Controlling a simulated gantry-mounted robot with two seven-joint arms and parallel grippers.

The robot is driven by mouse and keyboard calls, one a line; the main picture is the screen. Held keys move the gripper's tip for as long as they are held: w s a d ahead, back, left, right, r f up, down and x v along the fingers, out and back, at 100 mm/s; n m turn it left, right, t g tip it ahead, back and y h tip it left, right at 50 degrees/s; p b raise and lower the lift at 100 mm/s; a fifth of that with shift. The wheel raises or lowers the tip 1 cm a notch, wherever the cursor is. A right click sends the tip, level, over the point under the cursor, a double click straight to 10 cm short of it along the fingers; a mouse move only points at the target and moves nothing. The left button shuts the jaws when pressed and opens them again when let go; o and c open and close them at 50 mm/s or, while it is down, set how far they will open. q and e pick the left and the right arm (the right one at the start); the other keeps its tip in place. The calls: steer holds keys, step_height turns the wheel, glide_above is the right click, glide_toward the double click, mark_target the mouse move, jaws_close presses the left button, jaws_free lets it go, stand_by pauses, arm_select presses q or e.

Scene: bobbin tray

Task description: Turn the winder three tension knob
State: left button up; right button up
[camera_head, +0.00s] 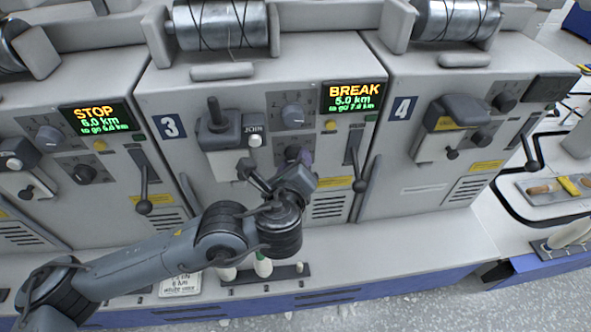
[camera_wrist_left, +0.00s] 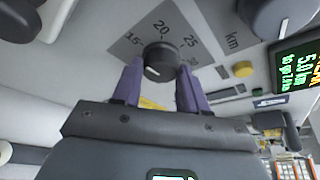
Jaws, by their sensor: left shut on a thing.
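Winder three, marked by a blue "3" plate (camera_head: 170,127), is the middle unit in the head view. My left gripper (camera_head: 292,163) reaches its lower front knob. In the left wrist view this dark round knob (camera_wrist_left: 160,60) sits between the two purple fingers of my left gripper (camera_wrist_left: 158,85), which is shut on it. A grey dial plate with 15, 20, 25 and 30 marks (camera_wrist_left: 170,30) surrounds it. In the head view the gripper mostly hides this knob. Another knob (camera_head: 293,115) is above it. My right gripper is not in view.
The winder's display (camera_head: 352,96) reads BREAK, 5.0 km. A yellow button (camera_head: 330,126) and a lever (camera_head: 355,165) are to the right of the gripper. The joiner box (camera_head: 219,130) is to the left. Winder four (camera_head: 402,108) stands further right.

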arm_select(q)
steer(key=shift+b, duration=0.3)
steer(key=shift+n, duration=0.3)
steer(key=o, duration=1.1)
steer(key=shift+c, duration=0.2)
steer(key=shift+h, duration=0.3)
steer(key=p+v, duration=0.4)
steer(key=v, duration=0.6)
steer(key=shift+s, duration=0.45)
